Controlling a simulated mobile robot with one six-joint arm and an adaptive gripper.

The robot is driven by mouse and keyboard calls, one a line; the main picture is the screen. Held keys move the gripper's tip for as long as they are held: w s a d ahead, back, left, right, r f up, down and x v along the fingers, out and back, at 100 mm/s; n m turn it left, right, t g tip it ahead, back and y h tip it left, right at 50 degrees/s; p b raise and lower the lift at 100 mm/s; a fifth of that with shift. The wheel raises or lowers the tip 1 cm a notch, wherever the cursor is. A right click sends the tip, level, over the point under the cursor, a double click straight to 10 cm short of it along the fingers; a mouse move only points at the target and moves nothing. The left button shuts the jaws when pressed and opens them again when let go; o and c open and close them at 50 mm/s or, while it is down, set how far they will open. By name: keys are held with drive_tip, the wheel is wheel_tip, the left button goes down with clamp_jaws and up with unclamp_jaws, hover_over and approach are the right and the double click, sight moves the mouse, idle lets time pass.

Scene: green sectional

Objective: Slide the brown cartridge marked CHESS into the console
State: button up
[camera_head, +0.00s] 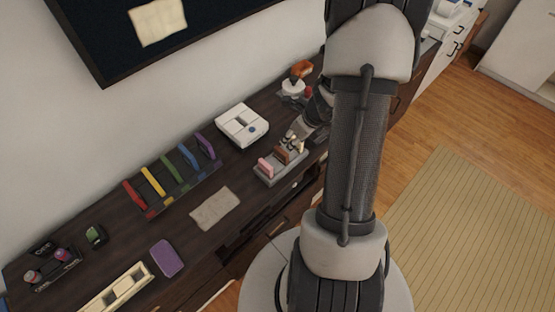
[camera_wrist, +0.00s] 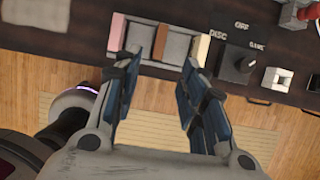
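A brown cartridge (camera_head: 281,156) stands in a slot of a grey rack (camera_head: 270,179) on the dark cabinet top; no marking on it is legible. In the wrist view the brown cartridge (camera_wrist: 160,42) shows upright in the rack, between the lines of my two fingers and just beyond their tips. My gripper (camera_wrist: 160,62) is open, with nothing between its fingers. In the head view my gripper (camera_head: 296,134) is low over the rack's far end, partly hidden by my arm. A white box (camera_head: 242,125), probably the console, lies behind and left of the rack.
A pink cartridge (camera_head: 265,167) stands beside the brown one, and a cream one (camera_wrist: 117,32) at the rack's other end. A panel with a black knob (camera_wrist: 238,64) is next to the rack. A joystick (camera_head: 293,87) stands farther back. A grey cloth (camera_head: 215,208) lies left.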

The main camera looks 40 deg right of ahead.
sight(282, 151)
drive_tip(key=b+x, duration=0.6)
drive_tip(key=x, duration=0.7)
drive_tip(key=shift+w+f, duration=0.2)
drive_tip(key=shift+f, duration=0.1)
drive_tip(key=shift+r, duration=0.1)
drive_tip(key=shift+c, duration=0.4)
clamp_jaws()
